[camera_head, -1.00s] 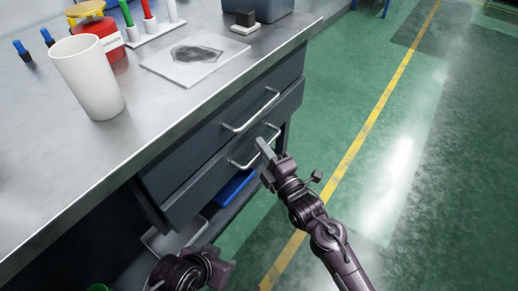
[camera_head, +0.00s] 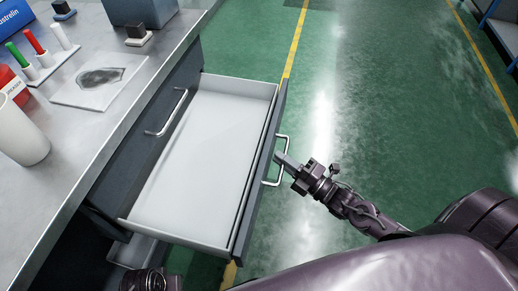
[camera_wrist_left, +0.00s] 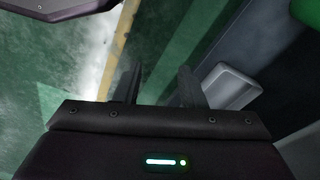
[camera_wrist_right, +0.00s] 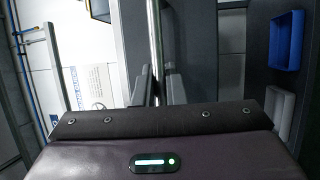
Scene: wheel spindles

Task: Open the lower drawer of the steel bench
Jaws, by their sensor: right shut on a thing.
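The lower drawer (camera_head: 190,170) of the steel bench (camera_head: 75,130) is pulled far out, and its white inside is empty. Its metal handle (camera_head: 285,144) is on the dark front panel. My right gripper (camera_head: 283,161) is shut on this handle; the right wrist view shows the bar between the fingers (camera_wrist_right: 156,88). The upper drawer (camera_head: 150,145) above it is shut, with its own handle (camera_head: 168,112). My left gripper (camera_wrist_left: 157,88) is open and empty in its wrist view, low beside the bench; only part of that arm shows at the head view's bottom edge.
On the bench top are a white cup (camera_head: 22,135), a flat plate with a dark patch (camera_head: 100,82), a rack of markers (camera_head: 50,68) and a grey-blue bin (camera_head: 140,10). A blue tray (camera_wrist_right: 287,40) sits lower in the bench. The green floor to the right is clear.

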